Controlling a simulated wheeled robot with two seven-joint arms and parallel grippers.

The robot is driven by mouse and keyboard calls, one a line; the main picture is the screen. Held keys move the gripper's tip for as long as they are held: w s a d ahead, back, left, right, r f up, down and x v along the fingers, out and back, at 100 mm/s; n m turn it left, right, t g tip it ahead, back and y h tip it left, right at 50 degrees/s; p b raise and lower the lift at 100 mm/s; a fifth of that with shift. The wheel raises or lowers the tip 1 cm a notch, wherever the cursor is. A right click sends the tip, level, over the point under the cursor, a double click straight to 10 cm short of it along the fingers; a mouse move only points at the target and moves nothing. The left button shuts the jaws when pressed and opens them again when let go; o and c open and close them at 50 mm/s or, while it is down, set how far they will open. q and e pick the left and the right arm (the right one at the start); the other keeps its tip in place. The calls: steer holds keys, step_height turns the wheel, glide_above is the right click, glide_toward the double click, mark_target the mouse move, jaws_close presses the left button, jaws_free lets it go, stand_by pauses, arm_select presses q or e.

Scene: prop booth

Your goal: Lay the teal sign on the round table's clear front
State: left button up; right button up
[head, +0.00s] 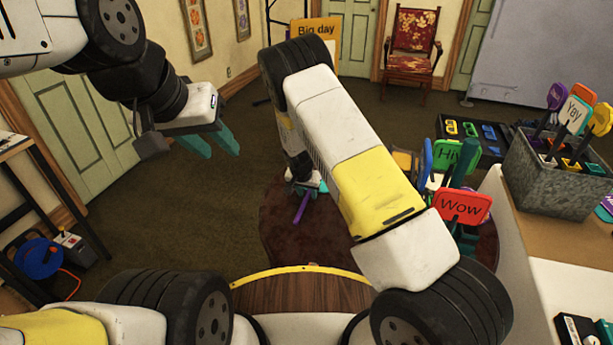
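A teal sign reading "Yay" (577,113) stands upright in the grey metal bin (555,180) at the right. The round table seems to be the dark red-brown surface (275,232) in the middle, partly hidden by my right arm. My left gripper (212,146) is open and empty, in the air to the upper left, well away from the signs. My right gripper (303,185) points down over the dark surface, mostly behind its own arm. A purple bar (303,208) shows just below it, with a small teal patch beside it. Whether it holds these I cannot tell.
Red "Wow" (462,206), green "Hi" (446,155) and blue (426,165) signs stand close together right of my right arm. A counter (590,262) lies at the right. A wooden surface with a yellow rim (290,270) is nearest. Open carpet lies left.

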steer(key=s+d+r+y, duration=0.1)
steer(key=s+d+r, duration=0.2)
steer(key=s+r, duration=0.55)
steer(key=s+d+r+n+y, duration=0.1)
steer(key=s+d+r, duration=0.15)
steer(key=r, duration=1.15)
steer(key=s+d+r+y, duration=0.1)
steer(key=s+d+r, duration=0.1)
steer(key=s+r, duration=0.65)
steer(key=s+d+r+n+t, duration=0.1)
steer(key=s+d+r, duration=0.1)
steer(key=s+r, duration=0.3)
steer(key=s+d+r+n+t, duration=0.1)
steer(key=s+d+r+n, duration=0.1)
steer(key=s+r, duration=0.4)
steer(key=s+d, duration=0.1)
steer(key=s, duration=0.4)
steer(key=shift+d+y, duration=0.15)
steer(key=shift+y, duration=0.15)
